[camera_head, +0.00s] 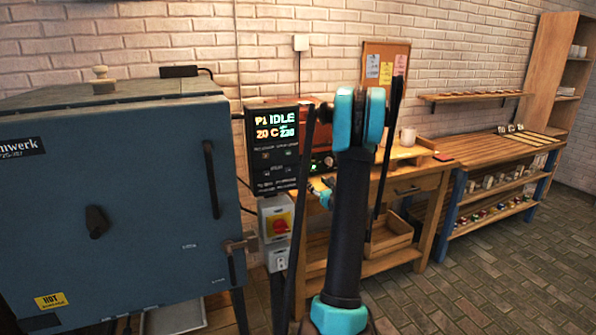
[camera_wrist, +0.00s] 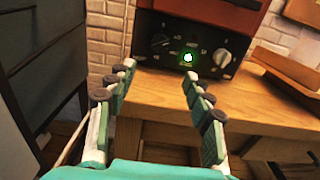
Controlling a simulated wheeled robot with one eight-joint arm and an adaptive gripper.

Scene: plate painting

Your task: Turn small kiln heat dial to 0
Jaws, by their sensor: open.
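The small kiln (camera_wrist: 207,14) has a red-brown body and a black front panel (camera_wrist: 205,40), and it stands on a wooden table. In the head view my arm hides most of the kiln.
The large blue kiln (camera_head: 120,200) fills the left, with a black display (camera_head: 272,150) reading IDLE beside it. The wooden table (camera_head: 415,183) holds a mug (camera_head: 408,136). A slatted shelf unit (camera_head: 500,160) stands further right. The brick floor (camera_head: 480,280) at right is clear.

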